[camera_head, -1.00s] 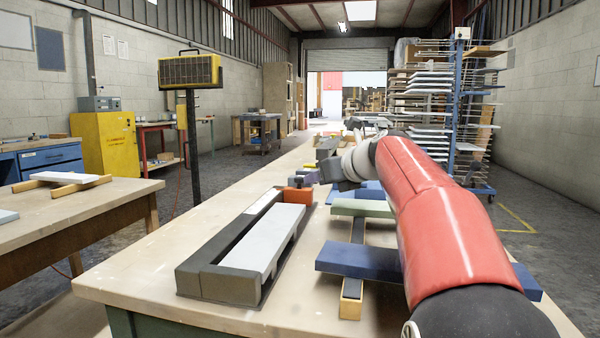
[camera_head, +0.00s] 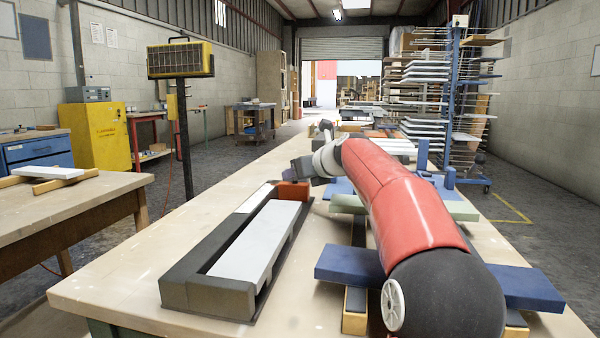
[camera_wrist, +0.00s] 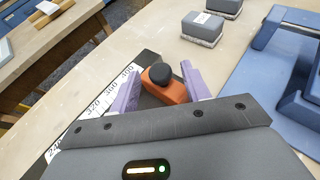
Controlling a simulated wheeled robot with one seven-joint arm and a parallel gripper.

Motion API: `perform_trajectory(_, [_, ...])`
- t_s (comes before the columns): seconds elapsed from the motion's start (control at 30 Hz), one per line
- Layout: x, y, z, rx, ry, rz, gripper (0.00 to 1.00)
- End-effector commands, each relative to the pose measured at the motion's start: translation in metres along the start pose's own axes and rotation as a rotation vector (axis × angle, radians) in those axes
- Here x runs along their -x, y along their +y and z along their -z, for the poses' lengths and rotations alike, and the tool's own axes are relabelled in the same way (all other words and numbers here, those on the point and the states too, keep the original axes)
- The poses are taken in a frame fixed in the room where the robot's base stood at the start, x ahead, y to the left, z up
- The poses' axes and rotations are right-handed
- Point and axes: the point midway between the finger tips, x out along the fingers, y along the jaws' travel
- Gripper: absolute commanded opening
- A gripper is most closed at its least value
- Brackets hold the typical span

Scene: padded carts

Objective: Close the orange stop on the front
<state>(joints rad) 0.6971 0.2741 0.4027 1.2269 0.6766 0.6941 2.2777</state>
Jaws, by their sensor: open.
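The orange stop (camera_head: 291,193) sits at the far end of a dark grey frame (camera_head: 206,296) on the long bench. In the wrist view the orange stop (camera_wrist: 172,92), topped by a black knob, stands at the end of a printed scale (camera_wrist: 95,108). My gripper (camera_wrist: 161,86) is open, with one purple finger on each side of the stop. I cannot tell whether the fingers touch it. In the head view my gripper (camera_head: 301,169) is small, just beyond the stop. A pale board (camera_head: 260,240) lies along the frame.
Blue boards (camera_head: 346,264) and a green board (camera_head: 348,203) lie to the right, under my arm. Two grey blocks (camera_wrist: 203,25) stand on the bench beyond the stop in the wrist view. The bench's left side is clear.

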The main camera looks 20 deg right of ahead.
Motion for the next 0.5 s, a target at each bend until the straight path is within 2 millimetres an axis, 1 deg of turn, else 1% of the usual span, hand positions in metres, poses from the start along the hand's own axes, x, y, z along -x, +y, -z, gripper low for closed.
perform_trajectory(0.17, [-0.0001,0.0000,0.0001,0.000,0.000,0.000,0.47])
perform_trajectory(0.27, [0.0000,0.0000,0.0002,0.000,0.000,0.000,0.35])
perform_trajectory(0.5, [0.0001,0.0000,0.0002,0.000,0.001,0.000,0.04])
